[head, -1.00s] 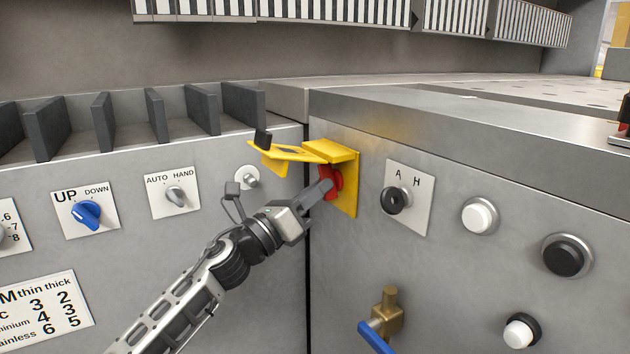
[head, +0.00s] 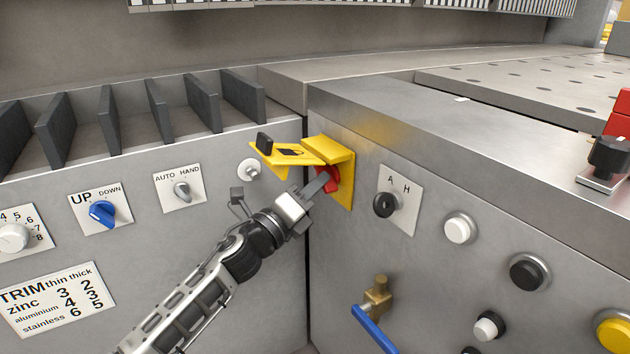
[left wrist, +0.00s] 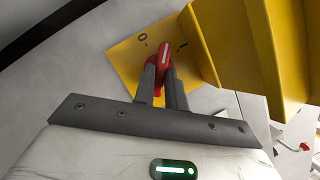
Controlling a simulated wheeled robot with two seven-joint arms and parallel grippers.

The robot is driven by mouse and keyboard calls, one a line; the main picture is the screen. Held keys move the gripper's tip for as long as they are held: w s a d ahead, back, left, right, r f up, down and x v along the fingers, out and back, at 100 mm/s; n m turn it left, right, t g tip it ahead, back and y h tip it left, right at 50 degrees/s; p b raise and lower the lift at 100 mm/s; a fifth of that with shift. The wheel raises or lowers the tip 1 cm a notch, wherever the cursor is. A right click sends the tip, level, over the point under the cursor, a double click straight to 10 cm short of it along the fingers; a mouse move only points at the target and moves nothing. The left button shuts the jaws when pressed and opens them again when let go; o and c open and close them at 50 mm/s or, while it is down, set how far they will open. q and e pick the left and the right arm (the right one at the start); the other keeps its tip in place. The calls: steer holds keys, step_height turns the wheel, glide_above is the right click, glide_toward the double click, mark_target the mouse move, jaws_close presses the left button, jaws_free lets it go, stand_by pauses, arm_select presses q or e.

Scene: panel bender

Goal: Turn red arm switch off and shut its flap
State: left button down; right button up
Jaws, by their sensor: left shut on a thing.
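The red arm switch (head: 327,180) sits on a yellow plate (head: 346,186) on the grey panel, right of the inner corner. My left gripper (head: 322,186) reaches it from the lower left and is shut on the red handle. In the left wrist view, the two fingers (left wrist: 163,86) stand on either side of the red handle (left wrist: 163,58), whose white line points up between the "0" and "I" marks. The yellow flap (head: 285,155) is open, sticking out to the left above the switch. It also shows in the left wrist view (left wrist: 238,45). My right gripper is out of view.
An A/H selector (head: 387,204) and several push buttons are right of the switch. A brass valve with a blue lever (head: 374,328) is below. A small round lock (head: 249,169) and the AUTO/HAND knob (head: 182,191) are on the left panel.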

arm_select(q)
steer(key=shift+f, duration=0.1)
steer(key=c, duration=1.4)
jaws_free()
steer(key=shift+c, duration=0.2)
steer(key=v, duration=1.6)
